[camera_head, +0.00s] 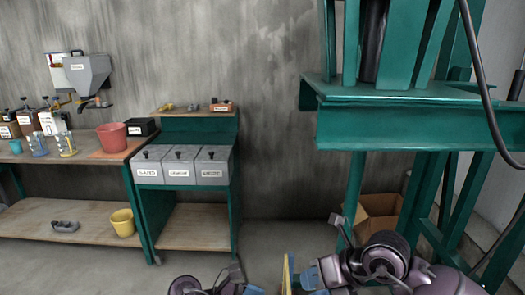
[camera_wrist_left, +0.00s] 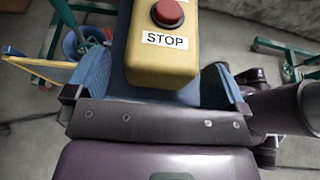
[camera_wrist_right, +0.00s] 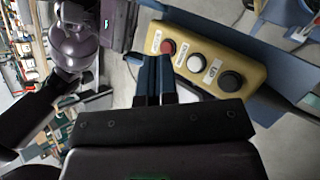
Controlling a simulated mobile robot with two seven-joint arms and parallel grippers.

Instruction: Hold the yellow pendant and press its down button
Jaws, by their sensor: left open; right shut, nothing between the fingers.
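The yellow pendant (camera_wrist_left: 145,65) shows in the left wrist view with its red STOP button up. It lies between the two blue fingers of my left gripper (camera_wrist_left: 155,78), which is open around it. In the right wrist view the pendant (camera_wrist_right: 182,72) slants across the upper right, with a red button (camera_wrist_right: 168,47), a white button (camera_wrist_right: 196,62) and a black button (camera_wrist_right: 231,80), with small labels. My right gripper (camera_wrist_right: 157,65) is shut and empty, its tips in front of the pendant's red-button end; contact cannot be told. In the head view only a yellow sliver (camera_head: 287,273) shows between the grippers.
A green steel frame (camera_head: 410,125) stands at the right with a black cable (camera_head: 483,80) hanging by it. A cardboard box (camera_head: 378,215) is behind it. Grey lidded bins (camera_head: 180,167) and a wooden bench (camera_head: 90,150) stand at the left. The floor between is clear.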

